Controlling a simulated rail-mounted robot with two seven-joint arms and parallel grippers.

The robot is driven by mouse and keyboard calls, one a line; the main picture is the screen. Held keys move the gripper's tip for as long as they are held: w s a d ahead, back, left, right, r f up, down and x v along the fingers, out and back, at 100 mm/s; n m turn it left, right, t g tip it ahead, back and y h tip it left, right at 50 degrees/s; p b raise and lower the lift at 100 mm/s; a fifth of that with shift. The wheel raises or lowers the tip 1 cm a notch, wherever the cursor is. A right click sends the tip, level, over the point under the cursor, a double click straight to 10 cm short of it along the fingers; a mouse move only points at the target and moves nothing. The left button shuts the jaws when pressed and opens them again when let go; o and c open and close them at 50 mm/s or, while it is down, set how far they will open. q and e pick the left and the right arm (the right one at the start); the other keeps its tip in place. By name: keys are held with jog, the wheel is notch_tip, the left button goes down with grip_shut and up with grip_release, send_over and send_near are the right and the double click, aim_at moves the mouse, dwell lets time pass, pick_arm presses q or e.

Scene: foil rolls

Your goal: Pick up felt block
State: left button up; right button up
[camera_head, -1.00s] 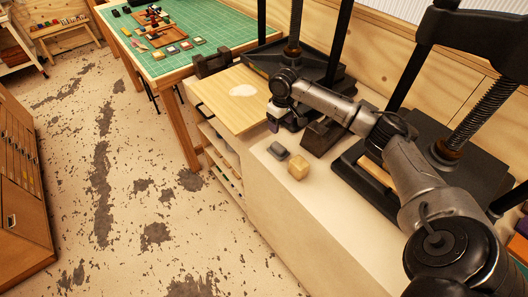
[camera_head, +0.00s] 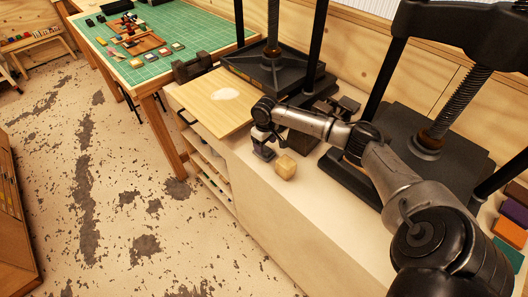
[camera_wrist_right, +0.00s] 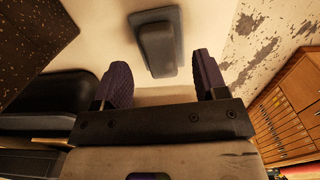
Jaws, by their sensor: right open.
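The felt block, which I take to be the grey block with a raised bar on top (camera_wrist_right: 158,43), lies on the pale counter. In the right wrist view it is at the top centre, ahead of and between the fingertips, with a visible space on each side. My right gripper (camera_wrist_right: 163,70) is open, with its two purple ribbed fingers apart and nothing between them. In the head view the right gripper (camera_head: 263,148) points down over the block's place and largely hides it. My left gripper is not in view.
A yellowish faceted block (camera_head: 286,166) stands close to the right of the gripper. A wooden board (camera_head: 215,103) lies behind. Black presses (camera_head: 415,150) stand along the wall side. The counter's front edge is near; its front right top (camera_head: 335,215) is clear.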

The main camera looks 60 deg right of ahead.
aim_at(265, 149)
notch_tip(265, 149, down, 4)
jog(key=shift+r, duration=0.2)
jog(key=shift+c, duration=0.2)
jog(key=shift+r, duration=0.1)
jog(key=c, duration=1)
jog(key=shift+r, duration=0.55)
jog(key=r, duration=0.3)
jog(key=shift+s+d+r, duration=0.1)
jog(key=shift+s+r, duration=0.1)
jog(key=shift+s, duration=0.05)
jog(key=shift+s+d+r+p, duration=0.4)
jog(key=shift+s+r, duration=0.65)
jog(key=shift+s, duration=0.8)
jog(key=shift+s+d+r+p, duration=0.25)
jog(key=shift+s+r+p, duration=0.2)
jog(key=shift+s+r, duration=1)
jog(key=shift+s+d+r+p, duration=0.4)
jog(key=shift+s+r, duration=0.3)
jog(key=shift+s, duration=1.5)
